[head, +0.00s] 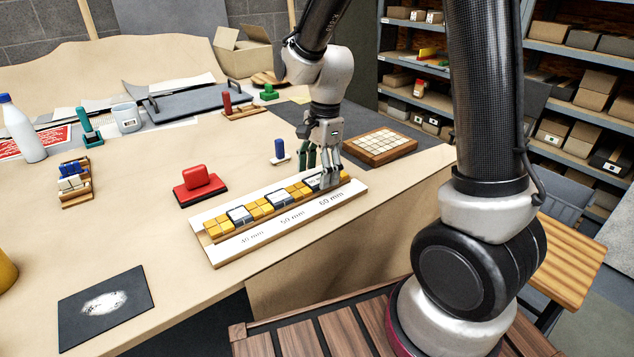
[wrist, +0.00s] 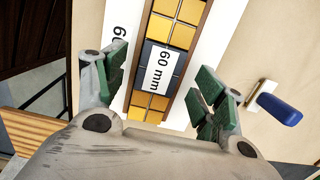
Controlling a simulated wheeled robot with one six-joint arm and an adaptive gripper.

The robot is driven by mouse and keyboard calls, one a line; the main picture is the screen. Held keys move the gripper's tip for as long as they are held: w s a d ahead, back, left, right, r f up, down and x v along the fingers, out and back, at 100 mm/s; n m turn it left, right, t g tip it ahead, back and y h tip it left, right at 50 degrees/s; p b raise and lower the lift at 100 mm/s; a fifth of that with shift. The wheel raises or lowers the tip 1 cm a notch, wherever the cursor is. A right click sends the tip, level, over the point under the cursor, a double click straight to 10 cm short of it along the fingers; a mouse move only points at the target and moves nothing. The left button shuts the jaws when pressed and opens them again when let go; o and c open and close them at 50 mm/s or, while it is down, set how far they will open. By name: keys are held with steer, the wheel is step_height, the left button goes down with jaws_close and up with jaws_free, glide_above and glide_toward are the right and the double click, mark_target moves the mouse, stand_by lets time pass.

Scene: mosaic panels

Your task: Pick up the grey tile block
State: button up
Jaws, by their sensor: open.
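A dark grey block (wrist: 143,82) with a white "60 mm" label lies in a row of yellow tiles (wrist: 174,30) in the wrist view. In the head view the same grey block (head: 312,184) is at the right part of the row, partly hidden by my fingers. My gripper (head: 319,172) points down over it. Two more grey blocks sit farther left in the row (head: 239,215) (head: 276,199).
The row sits on a white board (head: 290,223) marked 40, 50 and 60 mm. A blue-handled stamp (head: 279,152) stands close behind my fingers; it also shows in the wrist view (wrist: 279,108). A tile tray (head: 380,146) lies to the right, a red stamp (head: 199,182) to the left.

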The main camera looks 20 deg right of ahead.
steer(key=shift+f, duration=0.6)
